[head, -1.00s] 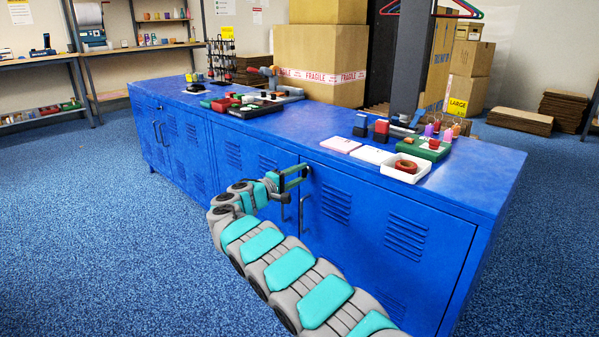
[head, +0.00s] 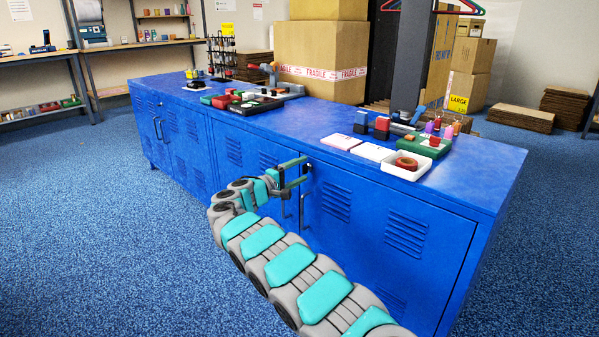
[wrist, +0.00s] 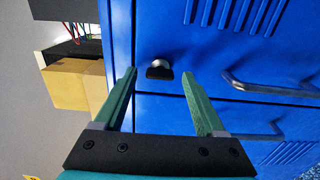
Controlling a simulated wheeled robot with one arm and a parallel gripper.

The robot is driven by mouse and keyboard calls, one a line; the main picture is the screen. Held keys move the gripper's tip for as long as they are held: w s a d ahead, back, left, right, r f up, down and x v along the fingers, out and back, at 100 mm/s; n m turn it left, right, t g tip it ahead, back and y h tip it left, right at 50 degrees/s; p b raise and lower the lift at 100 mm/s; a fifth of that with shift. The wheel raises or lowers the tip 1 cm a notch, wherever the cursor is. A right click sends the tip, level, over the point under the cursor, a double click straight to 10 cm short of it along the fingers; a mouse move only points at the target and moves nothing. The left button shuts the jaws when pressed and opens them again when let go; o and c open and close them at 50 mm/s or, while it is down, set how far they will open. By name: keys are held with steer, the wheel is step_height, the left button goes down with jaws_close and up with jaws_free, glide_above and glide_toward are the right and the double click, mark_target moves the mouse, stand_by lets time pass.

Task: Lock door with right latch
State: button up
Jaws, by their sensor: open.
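The blue cabinet door (head: 385,230) is closed flush in the cabinet front, right of the centre seam. The latch (wrist: 159,70) is a small dark knob with a silvery rounded top near the door's edge in the wrist view. My gripper (wrist: 159,75) is open and empty, with one green finger on each side of the latch in the picture. I cannot tell whether either finger touches it. In the head view my gripper (head: 306,169) is at the upper corner of the door, and its fingers largely cover the latch.
Bar handles (wrist: 265,85) stick out from the doors close to the right finger in the wrist view. The cabinet top (head: 300,125) carries a white tray (head: 402,170) with a red ring and several tools. Open blue floor (head: 90,230) lies in front.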

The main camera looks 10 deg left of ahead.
steer(key=v, duration=0.7)
steer(key=shift+s+a+b, duration=0.25)
steer(key=shift+s+b, duration=0.05)
